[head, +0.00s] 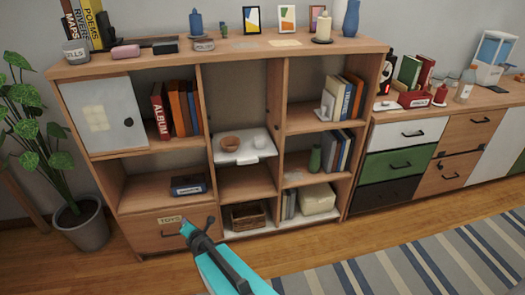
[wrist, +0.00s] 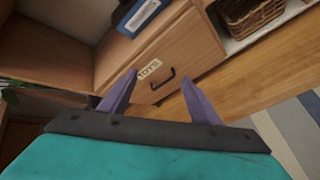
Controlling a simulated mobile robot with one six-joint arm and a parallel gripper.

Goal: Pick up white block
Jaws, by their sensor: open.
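I cannot pick out a clear white block in either view. Pale box-like things show in the head view: a cream box (head: 318,199) in the bottom right compartment and a small white piece (head: 326,108) beside books in the right column. My gripper (wrist: 158,78) is open and empty, its two purple fingers spread. In the head view my gripper (head: 187,229) is low in front of the drawer labelled TOYS (head: 172,231). The wrist view shows this drawer (wrist: 178,62) ahead of the fingers; it looks shut, and its inside is hidden.
A potted plant (head: 82,224) stands left. Drawers (head: 400,161) stand right. Open floor and a striped rug (head: 405,265) lie in front.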

